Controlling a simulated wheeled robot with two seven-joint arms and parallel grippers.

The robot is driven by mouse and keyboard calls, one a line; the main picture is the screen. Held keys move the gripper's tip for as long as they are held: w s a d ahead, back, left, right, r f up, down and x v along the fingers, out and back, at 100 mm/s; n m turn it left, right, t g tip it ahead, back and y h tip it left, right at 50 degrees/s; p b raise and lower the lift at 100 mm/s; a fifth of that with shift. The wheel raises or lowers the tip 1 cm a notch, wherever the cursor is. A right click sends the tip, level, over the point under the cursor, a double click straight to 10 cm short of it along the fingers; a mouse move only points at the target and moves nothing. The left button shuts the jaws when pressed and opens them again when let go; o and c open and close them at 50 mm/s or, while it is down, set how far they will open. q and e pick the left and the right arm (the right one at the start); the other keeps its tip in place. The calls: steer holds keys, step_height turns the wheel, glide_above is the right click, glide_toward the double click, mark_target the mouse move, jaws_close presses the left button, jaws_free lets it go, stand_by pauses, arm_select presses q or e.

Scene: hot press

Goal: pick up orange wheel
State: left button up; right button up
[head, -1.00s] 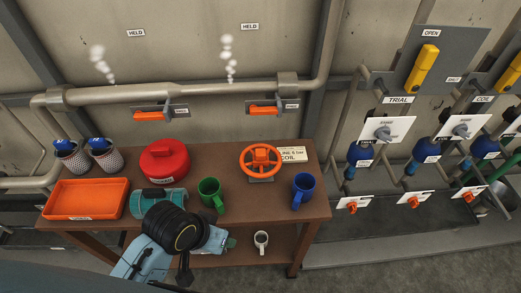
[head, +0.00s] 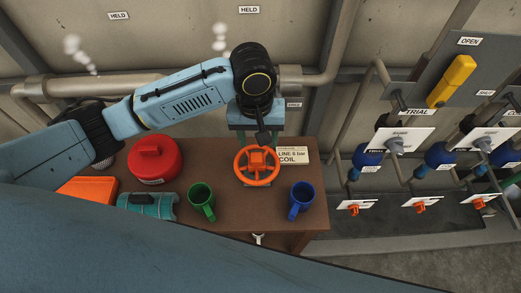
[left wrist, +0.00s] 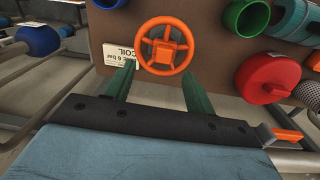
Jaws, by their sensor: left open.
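The orange wheel (head: 257,166) sits on the brown table (head: 235,218) between the green mug and the blue mug. My left gripper (head: 264,138) is just behind the wheel, toward the wall, and reaches over the table's back edge. In the left wrist view the wheel (left wrist: 165,45) lies ahead, between and beyond the two green fingers of my left gripper (left wrist: 160,82). The fingers are wide apart with nothing between them. A label card reading COIL (left wrist: 118,57) is close to one finger. My right gripper is not in view.
A green mug (head: 202,201) stands left of the wheel and a blue mug (head: 301,199) right of it. A red canister (head: 154,160), a teal cylinder (head: 147,206) and an orange tray (head: 85,189) are farther left. A pipe (head: 300,78) runs along the wall behind.

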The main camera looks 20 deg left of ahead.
mark_target(257, 156)
arm_select(q)
steer(key=shift+n, duration=0.3)
steer(key=f, duration=0.4)
steer(key=w+a+f, duration=0.1)
steer(key=f, duration=0.1)
steer(key=shift+w+f, duration=0.1)
steer(key=shift+f, duration=3.25)
steer(key=shift+c, duration=0.4)
steer(key=shift+w+r, duration=0.1)
steer(key=c, duration=1)
